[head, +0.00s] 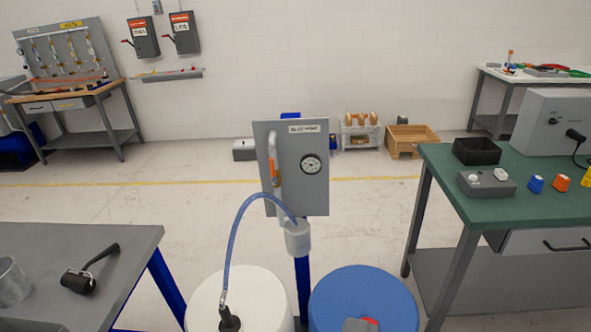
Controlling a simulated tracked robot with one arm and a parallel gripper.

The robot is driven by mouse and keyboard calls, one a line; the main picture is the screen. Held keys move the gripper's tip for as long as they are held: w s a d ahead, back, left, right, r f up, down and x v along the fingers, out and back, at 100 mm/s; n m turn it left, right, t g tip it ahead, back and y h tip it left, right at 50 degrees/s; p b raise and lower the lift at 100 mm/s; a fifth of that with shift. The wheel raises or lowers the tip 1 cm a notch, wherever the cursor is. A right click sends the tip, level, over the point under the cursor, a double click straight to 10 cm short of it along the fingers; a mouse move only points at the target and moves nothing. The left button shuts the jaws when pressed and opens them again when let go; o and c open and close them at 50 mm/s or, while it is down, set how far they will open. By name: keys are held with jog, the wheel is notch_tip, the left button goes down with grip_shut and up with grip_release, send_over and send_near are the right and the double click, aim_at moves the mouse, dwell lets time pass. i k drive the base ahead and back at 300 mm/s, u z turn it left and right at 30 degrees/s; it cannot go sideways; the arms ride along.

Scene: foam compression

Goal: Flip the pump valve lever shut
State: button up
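A grey pump panel (315,190) stands on a blue post in the middle of the head view, with a round gauge (312,165) on its face. A pale vertical pipe runs down the panel's left side. A small orange lever (274,170) lies along this pipe, roughly upright; its exact angle is hard to tell at this size. A white cup-like fitting (297,238) sits below the panel, with a clear blue hose (230,240) looping down to a white drum (262,300). My gripper does not show in this view.
A blue drum (375,290) stands beside the white one, below the panel. A grey table (45,265) with a black-handled roller is at left. A green-topped bench (455,210) is at right. Open floor lies on both sides of the panel. A wooden crate (405,146) sits behind.

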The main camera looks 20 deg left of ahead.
aim_at(271, 164)
jog(key=u, duration=0.05)
jog(key=k, duration=0.7)
jog(key=u, duration=0.3)
jog(key=i, duration=1.9)
jog(key=u, duration=0.1)
